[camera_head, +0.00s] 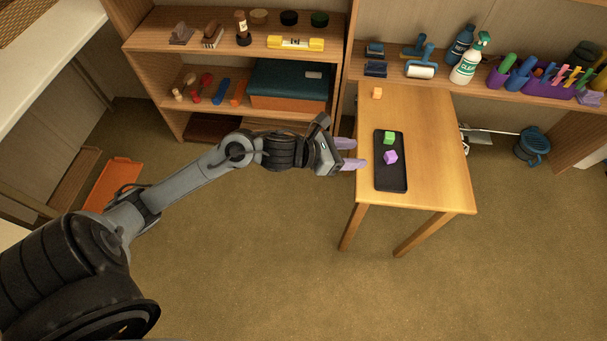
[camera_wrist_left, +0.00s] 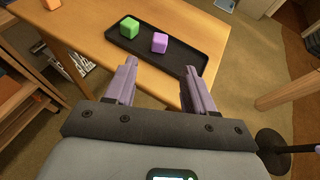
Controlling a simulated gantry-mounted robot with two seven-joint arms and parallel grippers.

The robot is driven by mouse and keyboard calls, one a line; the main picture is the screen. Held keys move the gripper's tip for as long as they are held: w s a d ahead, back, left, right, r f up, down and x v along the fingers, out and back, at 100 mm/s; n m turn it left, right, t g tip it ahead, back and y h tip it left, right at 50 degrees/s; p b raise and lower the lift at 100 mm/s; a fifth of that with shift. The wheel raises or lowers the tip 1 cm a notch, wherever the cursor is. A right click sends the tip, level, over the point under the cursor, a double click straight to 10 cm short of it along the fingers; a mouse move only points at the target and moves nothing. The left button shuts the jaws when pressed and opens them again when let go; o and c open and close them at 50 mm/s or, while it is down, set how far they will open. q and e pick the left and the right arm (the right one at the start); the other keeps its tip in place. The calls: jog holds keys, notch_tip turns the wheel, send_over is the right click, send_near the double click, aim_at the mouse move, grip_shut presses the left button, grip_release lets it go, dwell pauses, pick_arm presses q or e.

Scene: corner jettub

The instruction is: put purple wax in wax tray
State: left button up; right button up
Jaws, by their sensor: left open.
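The purple wax (camera_head: 390,157) is a small cube lying on the black wax tray (camera_head: 391,181) on the wooden table. It also shows in the left wrist view (camera_wrist_left: 159,43), on the tray (camera_wrist_left: 185,60). A green cube (camera_head: 389,137) sits beside it on the same tray, also seen in the left wrist view (camera_wrist_left: 129,27). My left gripper (camera_head: 355,153) is open and empty at the table's left edge, to the left of the tray and apart from the purple wax. In the left wrist view its fingers (camera_wrist_left: 162,82) are spread, with nothing between them. My right gripper is not in view.
An orange cube (camera_head: 377,93) lies on the table (camera_head: 435,130) behind the tray. The table's right side and front are clear. A shelf with a spray bottle (camera_head: 469,60) and purple bins (camera_head: 545,84) stands behind. A wooden shelf unit (camera_head: 190,63) with a teal-topped box (camera_head: 290,82) stands back left.

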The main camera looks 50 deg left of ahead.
pick_arm(q)
jog(key=s+d+f+m+g+y, duration=0.1)
jog(key=s+f+m, duration=0.3)
jog(key=s+m, duration=0.4)
jog(key=s+d+f+m+g+y, duration=0.1)
jog(key=s+f+m+g, duration=0.3)
jog(key=s+m, duration=0.4)
jog(key=s+d+f+m+g+y, duration=0.1)
jog(key=s+f+m+g+y, duration=0.2)
jog(key=m, duration=1.4)
jog(key=s+f, duration=0.2)
jog(key=s, duration=0.3)
jog(key=shift+s+d+f+y, duration=0.3)
jog(key=shift+s+f, duration=0.1)
